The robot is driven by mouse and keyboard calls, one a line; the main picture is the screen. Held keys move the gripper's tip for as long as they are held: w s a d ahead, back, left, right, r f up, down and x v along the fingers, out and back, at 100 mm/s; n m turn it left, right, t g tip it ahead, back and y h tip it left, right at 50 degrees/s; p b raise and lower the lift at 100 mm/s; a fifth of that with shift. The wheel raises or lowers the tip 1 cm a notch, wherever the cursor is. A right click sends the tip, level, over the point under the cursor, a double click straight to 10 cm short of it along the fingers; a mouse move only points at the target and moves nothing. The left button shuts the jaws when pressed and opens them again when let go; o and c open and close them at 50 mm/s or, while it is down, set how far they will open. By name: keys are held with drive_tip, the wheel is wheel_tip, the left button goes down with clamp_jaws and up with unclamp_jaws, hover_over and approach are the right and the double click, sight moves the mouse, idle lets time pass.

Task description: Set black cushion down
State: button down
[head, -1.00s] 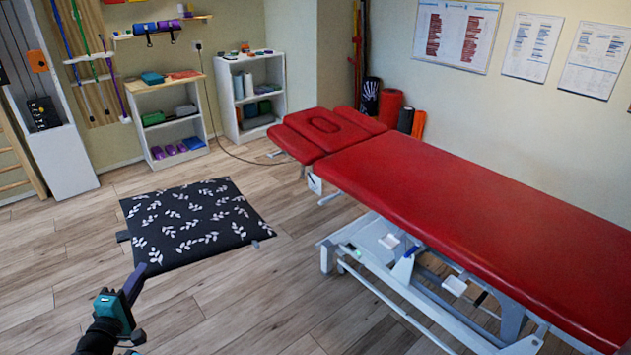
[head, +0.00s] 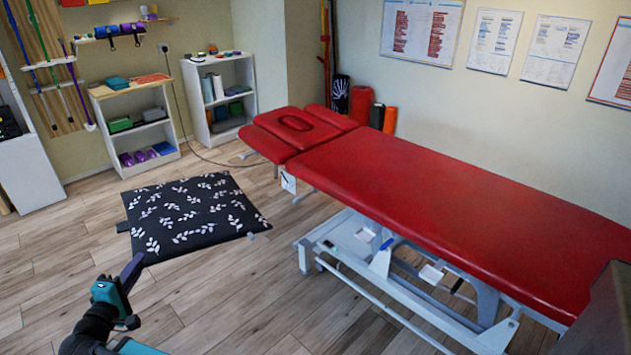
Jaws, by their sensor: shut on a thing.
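The black cushion (head: 190,215) with white leaf sprigs is in the left part of the head view, flat side up and roughly level. Small grey tabs show at its left and right edges. My gripper (head: 136,268) is at the lower left, its visible finger at the cushion's near left corner. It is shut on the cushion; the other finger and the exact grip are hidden. The cushion appears held out over the wooden floor (head: 225,300); its height above the floor is hard to tell.
A red treatment table (head: 430,205) on a white frame fills the right side. Low shelves (head: 222,100) with small gear stand along the back wall, and a cable runs on the floor near them. Bare floor lies around the cushion, between it and the table.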

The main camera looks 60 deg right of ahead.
sight(202, 229)
drive_tip(key=d+m+g+b, duration=0.1)
drive_tip(key=d, duration=0.5)
drive_tip(key=d+f+m+g+h+b, duration=0.1)
drive_tip(key=d+g, duration=0.1)
drive_tip(key=d, duration=0.5)
drive_tip(key=s+d+m+g+h, duration=0.1)
drive_tip(key=d, duration=0.6)
drive_tip(key=shift+s+d+f+b, duration=0.1)
drive_tip(key=shift+d+f+b, duration=0.15)
drive_tip(key=shift+b, duration=0.15)
drive_tip(key=s+d+m+g+b, duration=0.1)
drive_tip(key=s+d, duration=0.1)
drive_tip(key=d, duration=0.3)
drive_tip(key=s+d+g, duration=0.2)
drive_tip(key=d, duration=0.4)
drive_tip(key=s+d+f+m+g+h+b, duration=0.1)
drive_tip(key=s+d, duration=0.1)
drive_tip(key=d, duration=0.4)
drive_tip(key=shift+s+d+m+g+b, duration=0.15)
drive_tip(key=shift+s+m+g+b, duration=0.05)
drive_tip(key=shift+m+g+b, duration=0.1)
drive_tip(key=s+d+m+g+y+b, duration=0.1)
drive_tip(key=s+d+m+g+b, duration=0.3)
drive_tip(key=s+d, duration=2.2)
drive_tip(key=d+f+g, duration=0.1)
drive_tip(key=g, duration=0.2)
drive_tip(key=shift+d+m+g+b, duration=0.2)
drive_tip(key=shift+m+g+b, duration=0.1)
drive_tip(key=shift+g, duration=0.1)
